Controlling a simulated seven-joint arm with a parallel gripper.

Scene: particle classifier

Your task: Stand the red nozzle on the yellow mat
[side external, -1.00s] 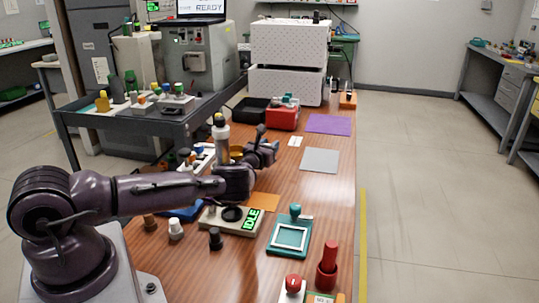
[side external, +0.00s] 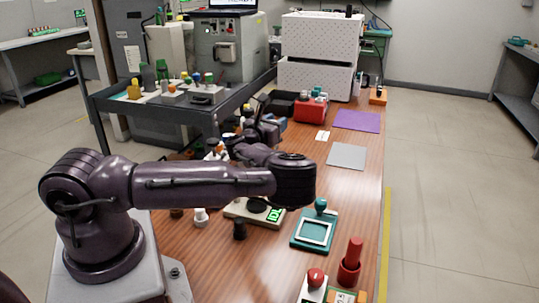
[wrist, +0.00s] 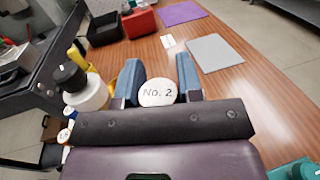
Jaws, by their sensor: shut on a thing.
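My gripper (wrist: 158,88) is shut on a piece whose round white end, marked "No. 2" (wrist: 158,93), shows between the blue-grey fingers. The sides of this piece are hidden, so I cannot tell its colour or whether it is the red nozzle. In the side view my gripper (side external: 262,115) is beyond the forearm, near the trolley, and its hold is unclear. A red upright piece (side external: 350,260) with a wide base stands at the table's front right; I cannot tell whether it is a nozzle. No yellow mat is clearly in view now.
A white bottle with a black cap (wrist: 82,88) is close left of my gripper. A black tray (wrist: 104,30) and red box (wrist: 142,22) are ahead. Purple (side external: 357,121) and grey (side external: 347,156) mats lie bare at right. A teal frame (side external: 314,232) sits nearer.

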